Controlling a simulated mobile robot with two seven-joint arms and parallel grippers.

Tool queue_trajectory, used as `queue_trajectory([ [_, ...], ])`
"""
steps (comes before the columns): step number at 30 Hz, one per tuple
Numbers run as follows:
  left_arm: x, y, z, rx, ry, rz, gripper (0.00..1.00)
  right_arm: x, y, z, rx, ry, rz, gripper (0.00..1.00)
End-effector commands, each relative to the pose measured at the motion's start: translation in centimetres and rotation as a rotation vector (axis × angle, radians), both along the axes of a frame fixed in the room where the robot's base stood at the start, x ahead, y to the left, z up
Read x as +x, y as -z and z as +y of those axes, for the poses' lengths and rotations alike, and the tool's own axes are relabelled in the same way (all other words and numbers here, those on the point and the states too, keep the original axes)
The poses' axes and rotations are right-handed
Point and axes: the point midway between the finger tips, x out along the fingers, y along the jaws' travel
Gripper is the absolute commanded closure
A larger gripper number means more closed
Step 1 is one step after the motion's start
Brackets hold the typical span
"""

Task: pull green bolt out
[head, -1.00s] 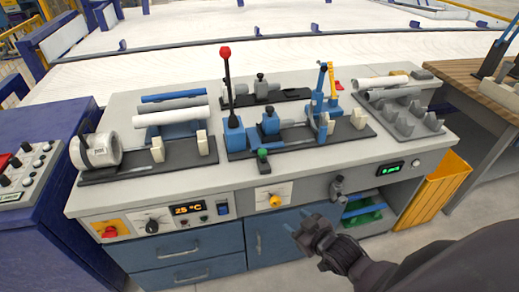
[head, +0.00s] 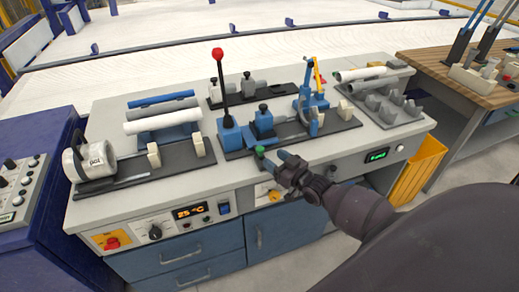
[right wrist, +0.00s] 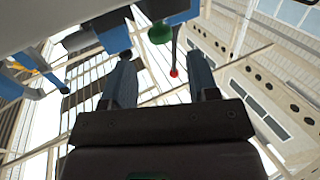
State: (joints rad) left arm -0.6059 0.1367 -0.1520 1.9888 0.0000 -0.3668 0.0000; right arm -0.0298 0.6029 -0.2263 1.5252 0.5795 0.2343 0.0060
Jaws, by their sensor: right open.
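The green bolt (head: 259,152) sits at the front edge of the blue clamp fixture (head: 231,138), near the bench's front edge. In the right wrist view the round green bolt end (right wrist: 159,33) shows just beyond the fingertips, roughly centred between them. My right gripper (head: 274,161) is open, close in front of the bolt and slightly to its right. In the right wrist view its two fingers (right wrist: 161,66) are spread apart with nothing between them. Contact with the bolt cannot be seen. My left gripper is in neither view.
A tall lever with a red knob (head: 218,54) rises behind the bolt. A white pipe (head: 163,121) lies on a holder to the left. A grey rack (head: 385,107) stands to the right. The front control panel (head: 180,212) is below.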

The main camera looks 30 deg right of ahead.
Motion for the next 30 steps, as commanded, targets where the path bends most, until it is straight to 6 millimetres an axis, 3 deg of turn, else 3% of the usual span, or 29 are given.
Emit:
queue_trajectory([
  [6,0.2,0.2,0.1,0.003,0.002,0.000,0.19,3.6,0.1,0.6,-0.002,-0.001,0.002,0.46],
  [13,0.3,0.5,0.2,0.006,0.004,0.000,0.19,6.2,0.1,1.0,-0.001,-0.001,0.003,0.46],
  [27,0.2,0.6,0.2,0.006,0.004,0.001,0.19,7.1,0.1,1.2,-0.001,-0.001,0.003,0.46],
  [30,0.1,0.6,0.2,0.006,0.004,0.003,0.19,7.1,0.1,1.2,-0.001,-0.001,0.003,0.61],
])
